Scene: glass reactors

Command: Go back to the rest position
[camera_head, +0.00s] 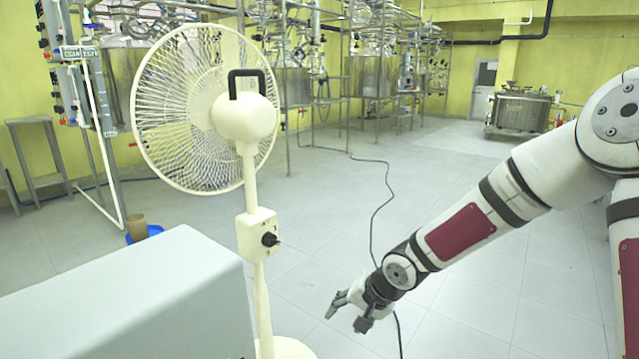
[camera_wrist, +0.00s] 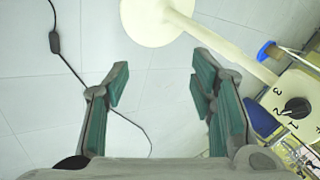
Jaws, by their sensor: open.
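My gripper (camera_head: 347,312) is at the end of my arm, low and to the right of a cream pedestal fan (camera_head: 252,165) in the head view. It is open and empty, apart from the fan's pole. The fan's round base (camera_wrist: 158,18) is at the top of the wrist view. Its control box (camera_wrist: 290,105), with a black knob and the numbers 1, 2 and 3, is at the right.
A grey box-like surface (camera_head: 130,300) fills the lower left. A black cable (camera_head: 376,205) runs across the tiled floor behind my gripper. Glass reactors on metal frames (camera_head: 375,75) stand at the back. A steel vessel (camera_head: 522,110) stands at the far right.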

